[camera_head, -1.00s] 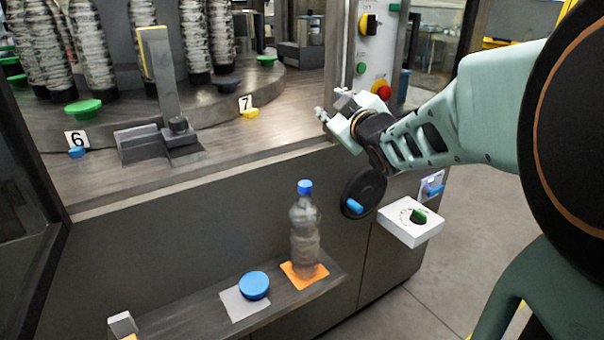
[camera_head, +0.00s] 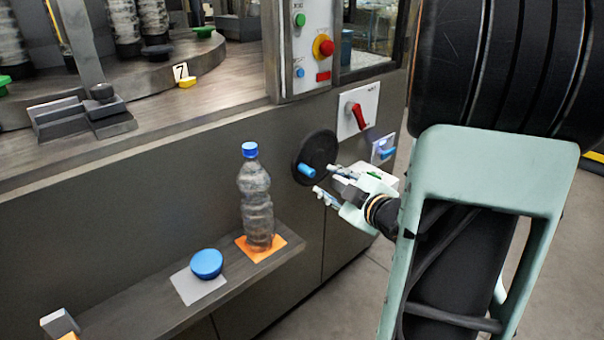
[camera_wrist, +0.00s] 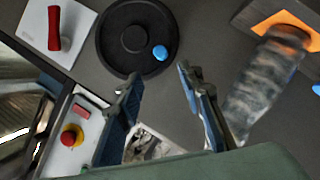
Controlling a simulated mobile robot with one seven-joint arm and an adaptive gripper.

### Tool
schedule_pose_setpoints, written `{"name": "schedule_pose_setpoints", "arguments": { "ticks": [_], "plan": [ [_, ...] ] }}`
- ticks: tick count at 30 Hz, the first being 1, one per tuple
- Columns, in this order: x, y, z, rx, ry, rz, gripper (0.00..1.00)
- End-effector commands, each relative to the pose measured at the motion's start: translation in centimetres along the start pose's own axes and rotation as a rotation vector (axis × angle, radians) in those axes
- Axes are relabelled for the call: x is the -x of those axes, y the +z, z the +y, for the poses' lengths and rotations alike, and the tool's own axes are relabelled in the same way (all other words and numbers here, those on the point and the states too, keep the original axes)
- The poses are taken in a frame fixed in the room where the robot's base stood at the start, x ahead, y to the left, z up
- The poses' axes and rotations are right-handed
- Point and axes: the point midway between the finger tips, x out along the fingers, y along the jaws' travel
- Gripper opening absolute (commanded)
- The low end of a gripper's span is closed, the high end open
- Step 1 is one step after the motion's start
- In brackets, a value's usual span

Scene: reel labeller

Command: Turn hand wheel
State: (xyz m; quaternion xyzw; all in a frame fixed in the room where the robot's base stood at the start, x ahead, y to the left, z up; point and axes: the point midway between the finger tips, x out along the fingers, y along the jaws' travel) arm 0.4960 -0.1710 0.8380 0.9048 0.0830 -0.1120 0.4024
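The hand wheel (camera_head: 318,150) is a black disc on the front panel of the machine, with a blue handle knob (camera_head: 307,171) near its lower edge. In the wrist view the wheel (camera_wrist: 112,58) lies ahead of the fingers, with its blue knob (camera_wrist: 160,53) at its right side. My gripper (camera_head: 325,180) is just right of and below the knob in the head view. Its two fingers are apart with nothing between them. In the wrist view the gripper (camera_wrist: 158,80) is open, and the knob appears beyond the gap between the fingertips, apart from them.
A bottle (camera_head: 256,195) with a blue cap stands on an orange pad on the low shelf, left of the wheel. A red switch (camera_head: 357,116) and a control panel (camera_head: 312,50) are above and right of the wheel.

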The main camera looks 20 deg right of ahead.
Motion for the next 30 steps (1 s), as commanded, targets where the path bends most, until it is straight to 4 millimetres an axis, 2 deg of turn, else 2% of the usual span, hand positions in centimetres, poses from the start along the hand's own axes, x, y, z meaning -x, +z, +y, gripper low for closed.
{"name": "schedule_pose_setpoints", "arguments": {
  "ticks": [5, 15, 21, 30],
  "plan": [
    [-0.7, 0.3, -0.4, -0.002, -0.004, 0.002, 0.34],
    [-6.9, 0.4, -0.5, -0.003, -0.004, 0.002, 0.34],
    [-9.6, 0.3, -0.4, -0.003, -0.002, 0.001, 0.34],
    [-10.6, 0.2, -0.2, -0.004, -0.001, -0.001, 0.34]
  ]
}}
